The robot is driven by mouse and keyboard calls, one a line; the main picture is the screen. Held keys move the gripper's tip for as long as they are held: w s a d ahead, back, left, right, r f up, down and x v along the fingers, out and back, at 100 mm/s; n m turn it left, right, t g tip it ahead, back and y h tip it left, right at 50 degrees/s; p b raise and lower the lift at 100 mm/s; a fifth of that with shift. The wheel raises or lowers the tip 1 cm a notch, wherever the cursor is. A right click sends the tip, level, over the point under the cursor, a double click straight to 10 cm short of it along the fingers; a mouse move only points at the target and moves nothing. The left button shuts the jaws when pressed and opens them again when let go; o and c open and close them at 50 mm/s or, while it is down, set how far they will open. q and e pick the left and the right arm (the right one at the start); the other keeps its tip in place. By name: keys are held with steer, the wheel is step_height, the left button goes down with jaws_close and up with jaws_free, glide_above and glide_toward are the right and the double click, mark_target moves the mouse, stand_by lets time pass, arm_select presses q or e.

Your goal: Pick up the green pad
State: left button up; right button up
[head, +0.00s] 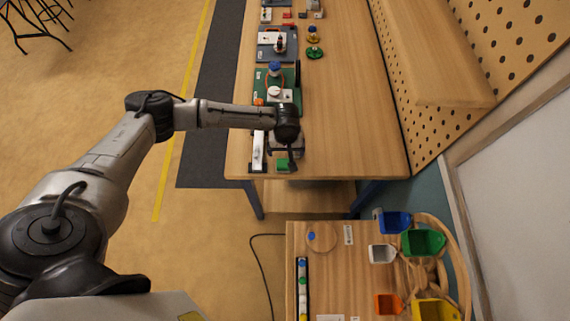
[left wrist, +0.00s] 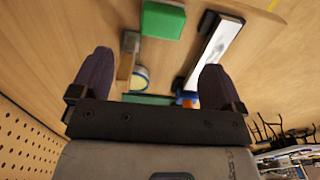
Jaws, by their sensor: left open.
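The green pad (head: 282,163) is a small green block near the front edge of the far wooden table, just right of a white bar. In the left wrist view the green pad (left wrist: 162,20) shows at the top, beyond the fingertips. My left gripper (head: 287,155) is over that table's front end, close to the pad, and partly hides what is under it. In the left wrist view my left gripper (left wrist: 155,75) has its two dark fingers wide apart with nothing held between them. My right gripper is not in view.
The white bar on a black base (head: 257,152) lies left of the pad. A green board (head: 262,85) with parts on it is farther back. A perforated panel (head: 408,90) borders the right side. Colored bins (head: 395,222) stand at the near table's right. The table's right half is clear.

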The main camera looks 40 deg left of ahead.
arm_select(q)
glide_above(285, 162)
step_height(285, 162, down, 5)
steer(key=shift+d+r, duration=0.15)
steer(key=shift+f, duration=0.5)
steer(key=shift+s+f+p, duration=0.1)
steer(key=shift+f+p, duration=0.35)
steer(key=shift+f, duration=1.75)
steer(key=c, duration=1)
steer(key=shift+r, duration=0.1)
